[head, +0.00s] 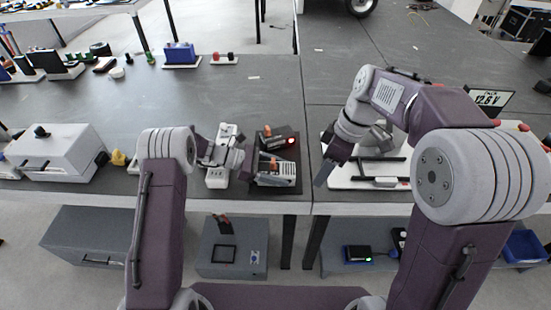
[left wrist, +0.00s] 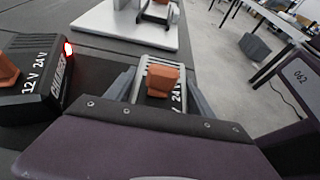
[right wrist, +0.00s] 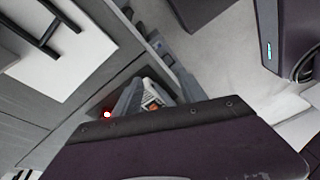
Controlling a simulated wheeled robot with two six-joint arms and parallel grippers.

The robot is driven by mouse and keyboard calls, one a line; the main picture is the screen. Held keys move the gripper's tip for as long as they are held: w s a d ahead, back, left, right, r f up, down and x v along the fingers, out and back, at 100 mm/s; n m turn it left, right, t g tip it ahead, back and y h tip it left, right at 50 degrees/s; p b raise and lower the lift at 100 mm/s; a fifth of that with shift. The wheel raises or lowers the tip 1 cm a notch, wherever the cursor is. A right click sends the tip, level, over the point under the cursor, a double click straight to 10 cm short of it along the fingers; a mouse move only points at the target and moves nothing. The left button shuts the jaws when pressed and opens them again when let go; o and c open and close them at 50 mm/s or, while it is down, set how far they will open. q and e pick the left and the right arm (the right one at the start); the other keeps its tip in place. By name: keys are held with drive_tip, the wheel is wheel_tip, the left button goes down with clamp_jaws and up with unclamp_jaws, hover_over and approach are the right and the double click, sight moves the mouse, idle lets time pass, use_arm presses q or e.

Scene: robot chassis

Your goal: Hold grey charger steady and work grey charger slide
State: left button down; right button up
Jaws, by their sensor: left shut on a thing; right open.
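The grey charger (head: 277,172) lies near the table's front edge, on a dark base. In the left wrist view it shows between my left fingers as a light ribbed body (left wrist: 158,62). Its orange slide (left wrist: 163,80) sits on top, with "24 V" readable beside it. My left gripper (left wrist: 160,92) is shut on the grey charger's sides. My right gripper (head: 324,168) is open and empty, to the right of the charger and apart from it. In the right wrist view the charger (right wrist: 152,88) and its orange slide appear beyond my right fingers.
A black charger (left wrist: 38,85) with a red light and its own orange slide stands right behind the grey one. A white power strip (head: 217,177) lies to the left. A white board (head: 345,181) with black handles lies at right. A grey box machine (head: 58,150) stands far left.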

sight(274, 160)
drive_tip(key=w+a+r+n+y, duration=0.2)
drive_tip(key=w+a+r+n, duration=0.25)
drive_tip(key=w+a, duration=0.45)
drive_tip(key=x, duration=0.4)
drive_tip(key=d+x, duration=0.1)
drive_tip(key=x, duration=0.3)
drive_tip(key=w+x, duration=0.1)
drive_tip(key=x, duration=0.3)
drive_tip(key=shift+d+f, duration=0.2)
drive_tip(key=shift+f, duration=0.35)
clamp_jaws()
